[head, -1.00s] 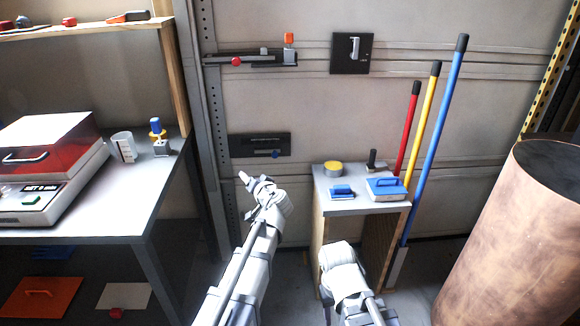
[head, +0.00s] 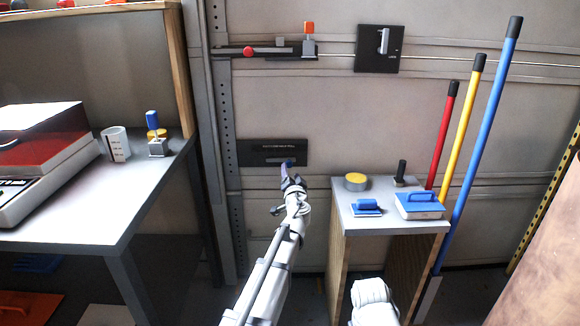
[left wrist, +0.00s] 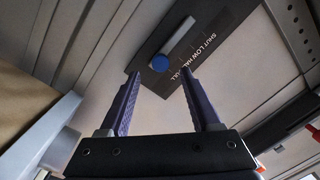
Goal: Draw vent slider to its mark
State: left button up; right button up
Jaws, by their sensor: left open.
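The vent slider is a dark plate (head: 250,152) low on the panelled wall, with a blue knob (head: 289,163) at its right end. In the left wrist view the plate (left wrist: 216,32) appears upside down, with the blue knob (left wrist: 159,62), a grey bar and the words SHUT, LOW, HALF, FULL; the knob is at what looks like the FULL end. My left gripper (head: 287,177) is just below the knob. Its open fingers (left wrist: 160,80) stand either side of the knob's line, with nothing between them; contact is not visible. My right gripper is out of view.
A small stand (head: 388,215) right of my left arm holds a blue-handled block (head: 419,206), a yellow-topped tin (head: 356,181) and other items. Poles lean behind it. A workbench (head: 80,225) is at left. A rail with an orange knob (head: 309,27) is above the plate.

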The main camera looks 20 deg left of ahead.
aim_at(289, 166)
pick_arm(q)
jog(key=x, duration=0.6)
jog(key=shift+w+a, duration=0.15)
jog(key=shift+w, duration=0.25)
grip_shut()
jog(key=shift+w+a, duration=0.1)
jog(key=shift+a, duration=0.05)
dwell(0.9)
